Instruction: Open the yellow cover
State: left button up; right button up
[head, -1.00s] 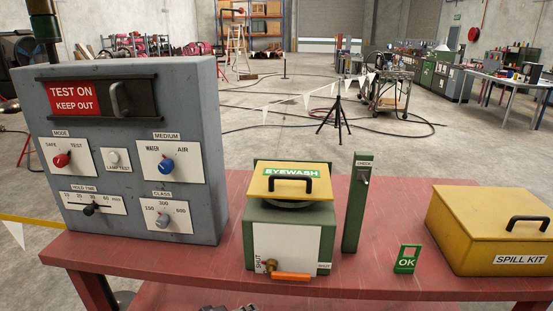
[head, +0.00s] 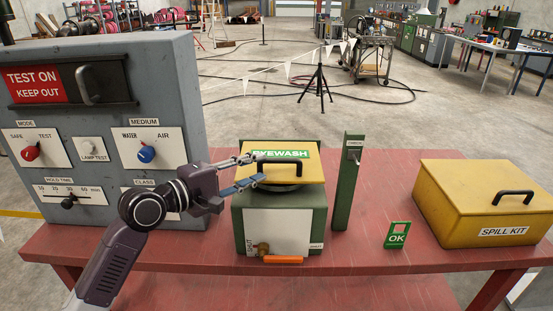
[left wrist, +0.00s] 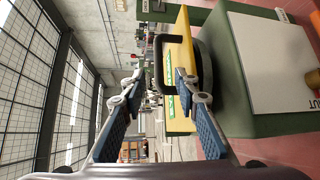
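The yellow cover (head: 315,172) with a green EYEWASH label and a black handle lies flat and closed on top of the green eyewash box (head: 319,222). My left gripper (head: 257,168) is open at the cover's left side, its fingertips close to the handle. In the left wrist view the open fingers (left wrist: 160,84) point at the cover (left wrist: 182,62), and the bar of the black handle (left wrist: 157,62) appears between the fingertips. I cannot tell whether the fingers touch it. The gripper partly hides the cover's left edge. My right gripper is not in view.
A grey control panel (head: 165,80) stands at left, just behind my left arm. A green CHECK post (head: 345,190) stands right of the eyewash box. A green OK tag (head: 397,235) and a yellow spill kit box (head: 485,205) are further right on the red table (head: 220,255).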

aim_at(274, 162)
pick_arm(q)
jog(key=shift+w+d+r, duration=0.15)
jog(key=shift+w+d, duration=0.1)
jog(key=shift+d, duration=0.05)
jog(key=p+x, duration=0.2)
jog(key=x, duration=0.5)
grip_shut()
